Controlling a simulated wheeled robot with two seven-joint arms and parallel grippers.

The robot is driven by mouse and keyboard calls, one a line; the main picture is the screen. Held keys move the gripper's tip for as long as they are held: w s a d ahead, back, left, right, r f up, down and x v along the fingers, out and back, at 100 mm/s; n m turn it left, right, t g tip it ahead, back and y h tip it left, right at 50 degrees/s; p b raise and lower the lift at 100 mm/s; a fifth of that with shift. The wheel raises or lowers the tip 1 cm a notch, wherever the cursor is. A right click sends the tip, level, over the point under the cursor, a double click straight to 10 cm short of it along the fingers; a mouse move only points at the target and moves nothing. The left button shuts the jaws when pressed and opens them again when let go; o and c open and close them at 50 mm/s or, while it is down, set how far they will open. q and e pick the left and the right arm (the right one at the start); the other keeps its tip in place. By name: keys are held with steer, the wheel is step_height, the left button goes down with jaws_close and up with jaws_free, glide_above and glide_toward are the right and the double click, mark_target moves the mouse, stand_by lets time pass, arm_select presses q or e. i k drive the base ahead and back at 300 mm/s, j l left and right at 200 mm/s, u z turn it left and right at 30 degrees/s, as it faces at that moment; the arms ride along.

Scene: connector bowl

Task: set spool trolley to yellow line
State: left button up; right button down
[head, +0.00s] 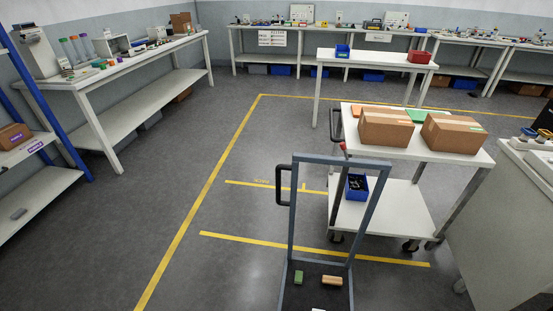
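A platform trolley with a blue-grey upright frame (323,158) stands in the front middle. Its dark deck (317,292) carries a green block (298,277) and a tan block (331,281), and runs out of the bottom of the picture. A black handle (279,185) sticks out at the frame's left. No spool is clear on it, so I cannot tell if this is the spool trolley. Yellow floor lines show: a long one (205,191) at left, a front cross line (270,242) behind the deck, and a shorter one (245,184) further back. Neither gripper is in view.
A white wheeled cart (402,212) with two cardboard boxes (386,127) and a blue bin (356,187) stands close behind the frame at right. A grey cabinet (510,225) is at far right. A white bench (130,75) lines the left. The floor at left is clear.

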mark_target(309, 296)
steer(key=i+j+z, duration=0.15)
steer(key=j+z, duration=0.3)
steer(key=j, duration=0.15)
steer(key=j+z, duration=0.5)
steer(key=j, duration=0.1)
